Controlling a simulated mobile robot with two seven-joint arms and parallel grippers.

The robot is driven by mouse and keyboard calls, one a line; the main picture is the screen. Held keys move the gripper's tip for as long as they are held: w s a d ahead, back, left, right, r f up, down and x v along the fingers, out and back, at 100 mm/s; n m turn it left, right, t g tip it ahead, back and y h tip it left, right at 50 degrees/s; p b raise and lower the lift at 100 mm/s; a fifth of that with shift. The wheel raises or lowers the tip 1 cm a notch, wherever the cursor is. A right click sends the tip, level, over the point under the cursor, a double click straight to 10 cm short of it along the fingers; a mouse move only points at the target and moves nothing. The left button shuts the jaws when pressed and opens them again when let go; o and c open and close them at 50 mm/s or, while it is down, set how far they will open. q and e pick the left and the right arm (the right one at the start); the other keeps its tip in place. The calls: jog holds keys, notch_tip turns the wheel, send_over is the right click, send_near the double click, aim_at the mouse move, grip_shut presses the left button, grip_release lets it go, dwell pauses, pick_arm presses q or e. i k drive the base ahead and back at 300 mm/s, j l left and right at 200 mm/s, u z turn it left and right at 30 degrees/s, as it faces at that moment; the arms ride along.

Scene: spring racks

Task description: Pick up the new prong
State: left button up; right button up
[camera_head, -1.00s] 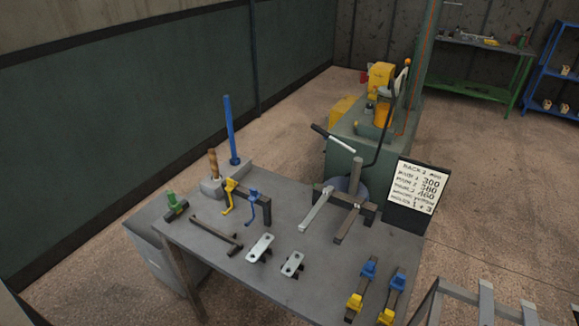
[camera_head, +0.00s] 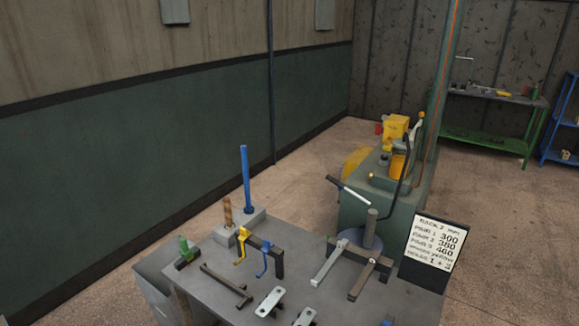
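A yellow hooked piece (camera_head: 240,246) and a blue hooked piece (camera_head: 264,260) hang at a dark bar bracket (camera_head: 279,262) on the grey workbench (camera_head: 215,286). A tall blue rod (camera_head: 246,180) stands upright on a grey block at the bench's far left. A dark bar with a short crosspiece (camera_head: 225,285) lies on the bench. Light metal plates with holes (camera_head: 270,303) lie near the lower picture edge, the right one cut off. I cannot tell which of these is the new prong. Neither gripper is in view.
A dark stand with a light arm (camera_head: 330,262) occupies the bench's right half. A sign with handwritten numbers (camera_head: 438,244) stands at its right edge. A green-grey machine (camera_head: 372,204) stands behind. A green-legged table (camera_head: 487,142) is far right. Open floor lies between.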

aim_at(316, 281)
jog(key=z, duration=3.5)
jog(key=u, duration=3.05)
jog(key=i+j+u, duration=0.15)
jog(key=u, duration=0.2)
jog(key=i+u, duration=0.35)
